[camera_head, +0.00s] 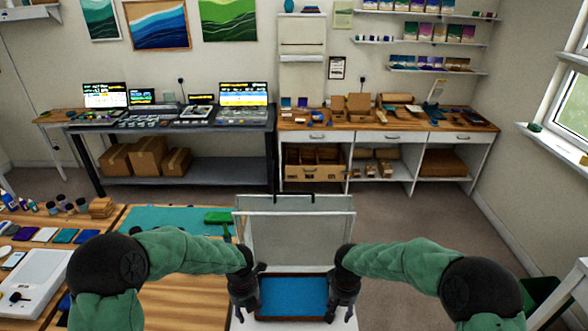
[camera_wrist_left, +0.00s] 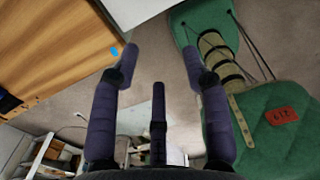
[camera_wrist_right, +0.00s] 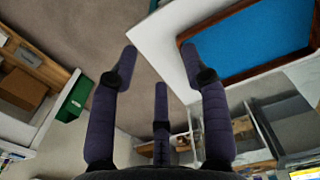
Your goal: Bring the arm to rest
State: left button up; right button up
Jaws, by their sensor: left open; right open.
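My left gripper (camera_head: 243,290) hangs at the left side of a wooden-rimmed tray (camera_head: 292,317) filled with blue (camera_head: 293,295). My right gripper (camera_head: 344,288) hangs at the tray's right side. In the left wrist view the left gripper (camera_wrist_left: 160,58) has its fingers apart with nothing between them. In the right wrist view the right gripper (camera_wrist_right: 160,58) is also open and empty, with the blue surface (camera_wrist_right: 255,40) beyond its right finger. Both forearms angle inward from the sides. Whether either gripper touches the tray cannot be told.
A pale upright panel (camera_head: 296,240) stands behind the tray. A wooden table (camera_head: 185,300) at left carries a teal mat (camera_head: 165,220), a green tool (camera_head: 218,217) and a white scale (camera_head: 35,280). A green part with straps (camera_wrist_left: 265,110) is near the left gripper. Open floor lies at right.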

pick_arm(q)
jog(key=s+d+f+m+h+b, duration=0.1)
jog(key=s+f+m+b, duration=0.3)
jog(key=s+f+m, duration=0.3)
jog(key=s+d+f+m+h+b, duration=0.1)
jog(key=s+f+m+b, duration=0.3)
jog(key=f+m, duration=0.8)
jog(key=s+d+f+m+h+b, duration=0.1)
jog(key=s+f+m+h+b, duration=0.1)
jog(key=s+f+m, duration=0.7)
jog(key=shift+s+d+f+m+b, duration=0.35)
jog(key=shift+f+m+b, duration=0.45)
jog(key=shift+m, duration=2)
pick_arm(e)
jog(key=s+a+f+y, duration=0.1)
jog(key=s+f, duration=0.6)
jog(key=f, duration=0.3)
jog(key=s+a+f+m+y, duration=0.1)
jog(key=s+f, duration=0.5)
jog(key=f, duration=0.3)
jog(key=s+a+f+m+y, duration=0.1)
jog(key=s+f+y, duration=0.1)
jog(key=s+f, duration=0.5)
jog(key=shift+s+d+x, duration=0.25)
jog(key=shift+s+x, duration=0.05)
jog(key=shift+x, duration=1.55)
pick_arm(q)
jog(key=shift+d+r, duration=0.1)
jog(key=shift+r, duration=0.05)
